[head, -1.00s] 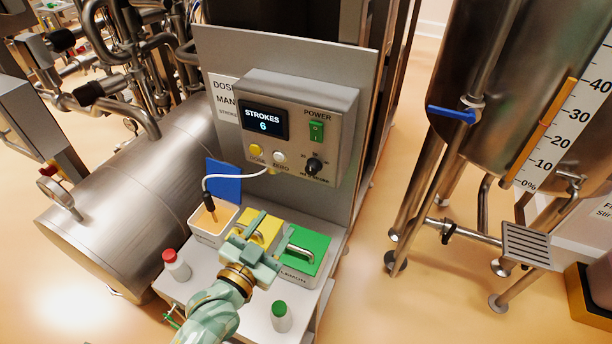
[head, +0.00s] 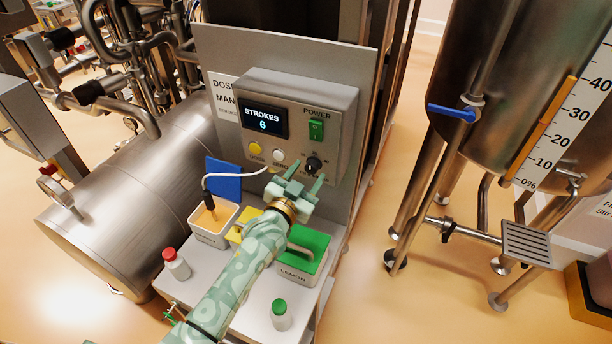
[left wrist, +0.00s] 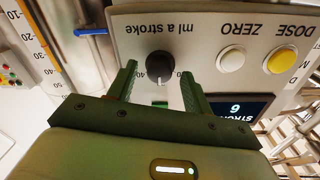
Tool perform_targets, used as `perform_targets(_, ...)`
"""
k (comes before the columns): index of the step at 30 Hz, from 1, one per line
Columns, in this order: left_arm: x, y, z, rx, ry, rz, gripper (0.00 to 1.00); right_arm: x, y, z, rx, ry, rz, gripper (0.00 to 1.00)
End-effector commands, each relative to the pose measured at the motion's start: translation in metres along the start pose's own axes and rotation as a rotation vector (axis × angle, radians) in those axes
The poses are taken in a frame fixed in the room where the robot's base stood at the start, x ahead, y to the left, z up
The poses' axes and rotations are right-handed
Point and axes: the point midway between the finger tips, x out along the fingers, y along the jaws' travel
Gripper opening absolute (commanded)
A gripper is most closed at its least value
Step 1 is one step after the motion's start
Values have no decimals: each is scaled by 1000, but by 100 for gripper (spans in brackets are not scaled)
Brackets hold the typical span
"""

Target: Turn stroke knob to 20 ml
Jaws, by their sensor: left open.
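The stroke knob (head: 313,164) is a round black dial at the lower right of the grey control box (head: 340,105). In the left wrist view the knob (left wrist: 160,66) shows a white pointer line, with "ml a stroke" lettered beside it and a partly hidden "40" mark. My left gripper (head: 302,178) is open, just in front of and slightly below the knob. In the left wrist view its two fingers (left wrist: 159,82) point toward the panel, one on each side of the knob; contact is not visible. The display (head: 263,121) reads STROKES 6. My right gripper is not in view.
A yellow DOSE button (head: 256,148) and a white ZERO button (head: 279,155) sit left of the knob, and a green power switch (head: 316,129) above it. Below are an open tub (head: 213,238) with a dip tube, a green-lidded lemon tub (head: 305,250) and small bottles.

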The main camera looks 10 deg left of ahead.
Motion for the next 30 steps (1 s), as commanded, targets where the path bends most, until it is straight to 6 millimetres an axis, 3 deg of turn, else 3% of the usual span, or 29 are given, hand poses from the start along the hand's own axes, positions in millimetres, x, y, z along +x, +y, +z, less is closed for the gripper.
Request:
perform_targets(6,0,0,0,0,0,0,50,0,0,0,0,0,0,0)
perform_targets(11,0,0,0,0,0,0,9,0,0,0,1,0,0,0)
perform_targets(12,0,0,0,0,0,0,6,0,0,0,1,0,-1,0)
perform_targets(23,0,0,0,-45,1,0,6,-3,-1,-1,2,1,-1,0)
perform_targets(30,0,0,-1,-189,6,-1,6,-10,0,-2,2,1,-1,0)
